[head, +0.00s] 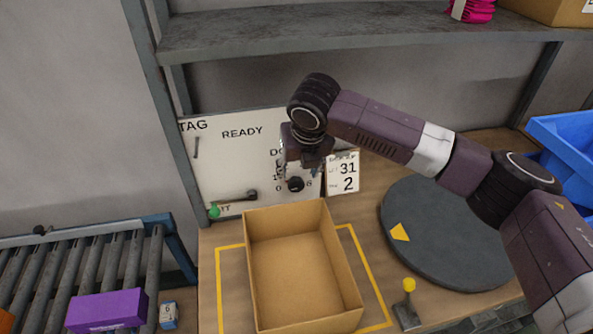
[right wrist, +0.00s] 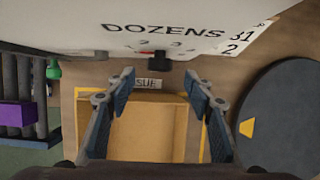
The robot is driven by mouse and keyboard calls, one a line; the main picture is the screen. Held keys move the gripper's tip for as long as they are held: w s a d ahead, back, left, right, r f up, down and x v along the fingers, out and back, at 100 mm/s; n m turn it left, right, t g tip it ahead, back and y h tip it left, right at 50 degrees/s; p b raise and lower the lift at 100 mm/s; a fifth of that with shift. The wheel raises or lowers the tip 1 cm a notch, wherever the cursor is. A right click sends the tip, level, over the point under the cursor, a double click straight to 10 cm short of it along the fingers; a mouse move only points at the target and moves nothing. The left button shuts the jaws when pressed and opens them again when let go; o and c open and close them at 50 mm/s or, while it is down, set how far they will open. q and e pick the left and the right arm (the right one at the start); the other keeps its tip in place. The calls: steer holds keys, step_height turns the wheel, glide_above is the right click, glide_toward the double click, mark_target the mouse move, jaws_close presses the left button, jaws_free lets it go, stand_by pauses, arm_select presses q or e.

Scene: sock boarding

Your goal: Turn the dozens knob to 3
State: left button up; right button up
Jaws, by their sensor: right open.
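The dozens knob (head: 295,184) is a small black knob low on the white panel (head: 230,150), with printed numbers around it, partly hidden by my right gripper (head: 303,168). In the right wrist view the knob (right wrist: 159,60) sits under the word DOZENS, with a small red mark at its left; its exact setting is hard to read. My right gripper's fingers (right wrist: 160,88) are spread apart and empty. The knob shows beyond the fingertips, roughly centred between them and not touched. A card (head: 343,175) beside the knob reads 31 and 2. My left gripper is not in view.
An open cardboard box (head: 255,275) stands below the panel within yellow lines. A dark lever (head: 235,199) and green knob (head: 214,211) are at the panel's lower left. A grey turntable (head: 430,255) is at right, a roller conveyor (head: 40,280) at left, a shelf (head: 260,38) above.

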mark_target(297, 183)
steer(key=x, duration=0.3)
steer(key=shift+s+f+p, duration=0.15)
steer(key=shift+f+p, duration=0.2)
steer(key=shift+f, duration=0.05)
steer(key=shift+x, duration=1.2)
steer(key=shift+w+f, duration=0.35)
steer(key=shift+f, duration=0.1)
steer(key=c, duration=1.2)
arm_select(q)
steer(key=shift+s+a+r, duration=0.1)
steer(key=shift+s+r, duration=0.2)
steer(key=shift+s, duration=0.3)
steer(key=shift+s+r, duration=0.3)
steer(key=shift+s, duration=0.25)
arm_select(e)
steer(key=shift+o, duration=0.2)
arm_select(q)
steer(key=shift+p, duration=0.3)
